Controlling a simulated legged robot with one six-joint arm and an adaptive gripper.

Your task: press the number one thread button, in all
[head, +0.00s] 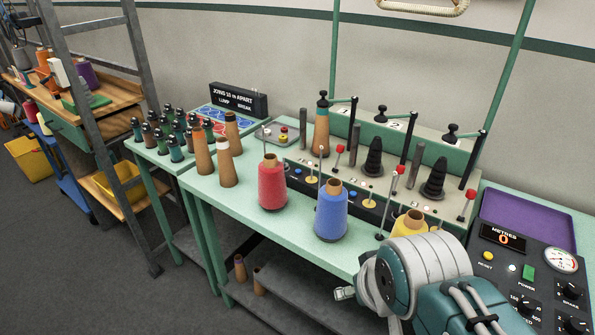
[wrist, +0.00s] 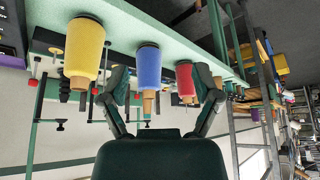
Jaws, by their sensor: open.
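A long dark strip (head: 292,176) with small buttons and yellow discs runs along the green table behind the thread cones. Its markings are too small to read, so I cannot tell which button is number one. In front stand a red cone (head: 271,187), a blue cone (head: 331,215) and a yellow cone (head: 408,223), partly hidden by my arm. My gripper (wrist: 164,80) is open and empty in the wrist view, which looks upside down. Its fingers appear either side of the blue cone (wrist: 149,68) and red cone (wrist: 185,74), seemingly without holding either.
A control console (head: 510,270) with a display, knobs and a gauge stands at the right. Posts with red balls (head: 397,169) and black spindles (head: 374,160) rise behind the cones. Bare brown cones (head: 202,152) and several small spools (head: 175,148) stand at the left.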

